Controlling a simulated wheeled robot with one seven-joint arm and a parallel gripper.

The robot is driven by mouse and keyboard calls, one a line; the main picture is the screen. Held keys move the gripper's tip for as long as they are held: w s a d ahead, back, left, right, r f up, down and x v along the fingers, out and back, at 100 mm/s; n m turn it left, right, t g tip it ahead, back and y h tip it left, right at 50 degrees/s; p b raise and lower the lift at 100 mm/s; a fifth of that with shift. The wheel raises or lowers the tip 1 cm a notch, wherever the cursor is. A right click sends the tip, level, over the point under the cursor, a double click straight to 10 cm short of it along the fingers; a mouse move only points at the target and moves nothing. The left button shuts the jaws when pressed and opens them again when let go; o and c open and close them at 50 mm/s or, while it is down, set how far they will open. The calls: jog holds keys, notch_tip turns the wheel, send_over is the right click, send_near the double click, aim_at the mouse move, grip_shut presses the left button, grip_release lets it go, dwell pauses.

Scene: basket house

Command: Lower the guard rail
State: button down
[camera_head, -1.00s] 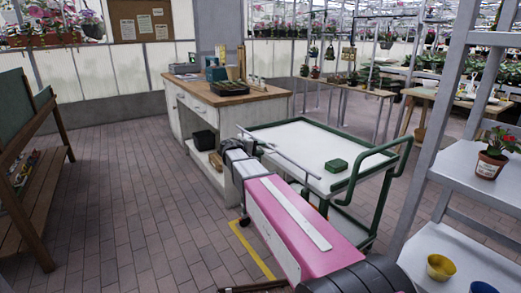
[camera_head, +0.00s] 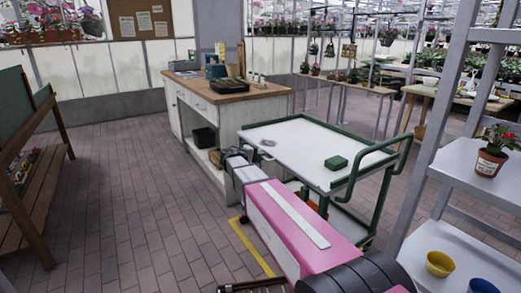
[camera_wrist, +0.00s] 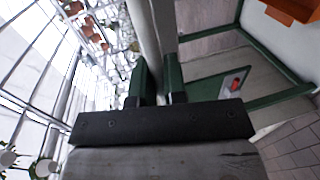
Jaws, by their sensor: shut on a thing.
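The cart (camera_head: 285,129) has a white top with a green rim and a green push handle (camera_head: 374,165). The guard rail (camera_wrist: 147,35) is a pale grey bar in the wrist view, running between the two dark green fingers of my gripper (camera_wrist: 158,85). My gripper is shut on it. In the head view my pink arm reaches to the cart's near left side, and my gripper (camera_head: 236,158) is at that side. No rail stands above the near edge of the top there; my arm hides much of that side.
A small green box (camera_head: 336,163) lies on the cart top. A wooden-topped workbench (camera_head: 225,92) stands behind. A grey shelf (camera_head: 480,185) with pots is close on the right, a wooden rack (camera_head: 36,200) at left.

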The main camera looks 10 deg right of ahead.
jog(key=shift+f, duration=1.4)
jog(key=c, duration=1.2)
grip_release()
jog(key=v, duration=1.1)
jog(key=shift+d, duration=0.1)
